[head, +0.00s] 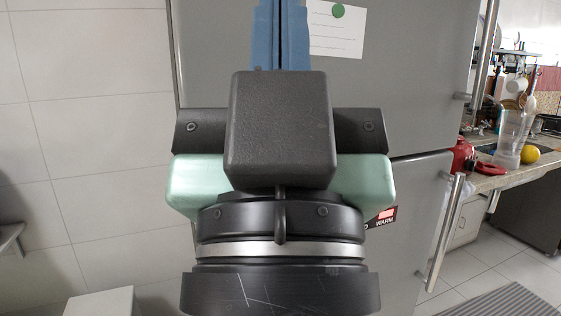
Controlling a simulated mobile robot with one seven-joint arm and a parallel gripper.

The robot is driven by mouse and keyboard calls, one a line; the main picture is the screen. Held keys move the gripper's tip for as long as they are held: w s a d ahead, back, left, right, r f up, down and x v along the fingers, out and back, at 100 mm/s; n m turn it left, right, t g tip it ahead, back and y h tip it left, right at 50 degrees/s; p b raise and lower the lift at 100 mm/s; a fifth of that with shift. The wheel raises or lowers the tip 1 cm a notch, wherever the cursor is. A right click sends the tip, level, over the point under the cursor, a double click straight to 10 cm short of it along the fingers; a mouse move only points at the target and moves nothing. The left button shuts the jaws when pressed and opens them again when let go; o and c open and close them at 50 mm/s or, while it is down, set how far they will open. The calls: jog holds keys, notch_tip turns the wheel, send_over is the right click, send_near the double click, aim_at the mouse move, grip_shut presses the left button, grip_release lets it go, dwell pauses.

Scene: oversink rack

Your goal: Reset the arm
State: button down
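My gripper (281,12) fills the middle of the head view, seen from behind, pointing up the picture. Its two blue fingers lie side by side with only a thin dark line between them, so it looks shut. Nothing shows between them. The fingers run up to the top edge, where the tips may be cut off. The dark camera-like block and green-sided hand hide what lies behind. My gripper is in front of a grey fridge (400,90); I cannot tell how far apart they are.
A white note (336,35) hangs under a green magnet (338,11) on the fridge. A long handle (440,235) sticks out at the right. A counter (500,180) holds a red pot (462,156), a clear container (510,140) and a yellow fruit (530,154). Tiled wall stands left.

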notch_tip(320, 180, up, 19)
jog(key=p, duration=1.6)
jog(key=shift+f, duration=0.1)
